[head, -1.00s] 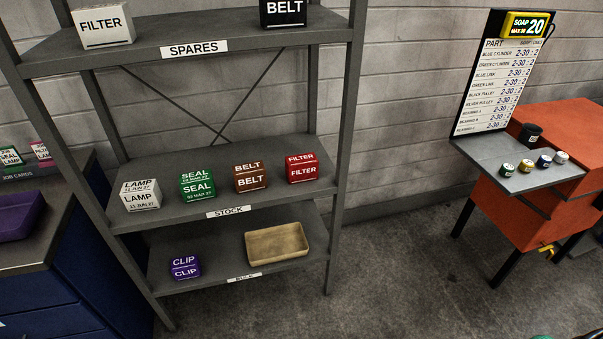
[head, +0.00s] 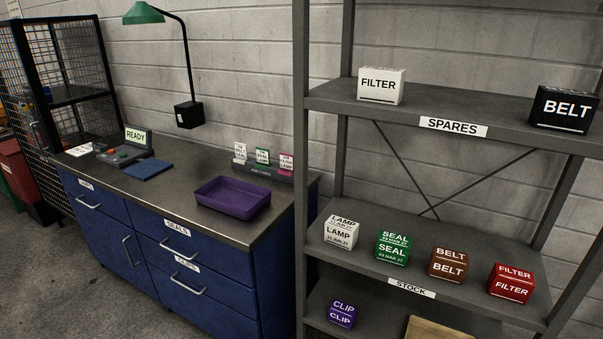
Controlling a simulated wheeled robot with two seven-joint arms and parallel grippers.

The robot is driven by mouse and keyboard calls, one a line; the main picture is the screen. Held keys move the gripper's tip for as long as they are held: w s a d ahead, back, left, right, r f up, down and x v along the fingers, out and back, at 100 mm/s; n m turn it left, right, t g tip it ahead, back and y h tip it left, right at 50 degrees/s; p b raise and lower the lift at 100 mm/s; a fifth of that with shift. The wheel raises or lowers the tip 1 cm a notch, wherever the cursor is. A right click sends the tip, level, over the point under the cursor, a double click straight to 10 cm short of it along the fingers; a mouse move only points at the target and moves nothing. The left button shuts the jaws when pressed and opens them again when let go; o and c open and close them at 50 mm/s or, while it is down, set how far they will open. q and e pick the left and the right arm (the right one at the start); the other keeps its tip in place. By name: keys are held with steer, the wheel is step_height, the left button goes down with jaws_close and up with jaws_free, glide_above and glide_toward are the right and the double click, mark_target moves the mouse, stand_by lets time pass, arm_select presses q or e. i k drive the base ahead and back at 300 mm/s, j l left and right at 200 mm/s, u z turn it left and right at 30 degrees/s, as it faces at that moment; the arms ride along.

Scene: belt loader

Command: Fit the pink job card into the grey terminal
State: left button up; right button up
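The pink job card (head: 286,162) stands in the job cards rack (head: 262,174) at the right back of the blue bench, right of a green card (head: 262,157) and a white card (head: 240,152). The grey terminal (head: 125,155) sits toward the bench's left end, with a lit sign reading READY (head: 136,137). Its slot is too small to make out. Neither of my grippers is in view.
A purple tray (head: 232,198) and a blue mat (head: 149,169) lie on the bench top (head: 160,200). A green lamp (head: 147,13) hangs above. A grey shelf unit (head: 299,120) with labelled boxes stands right of the bench. A wire cage (head: 70,95) stands at left. Floor in front is clear.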

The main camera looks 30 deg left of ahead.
mark_target(138, 145)
steer(key=u, duration=1.85)
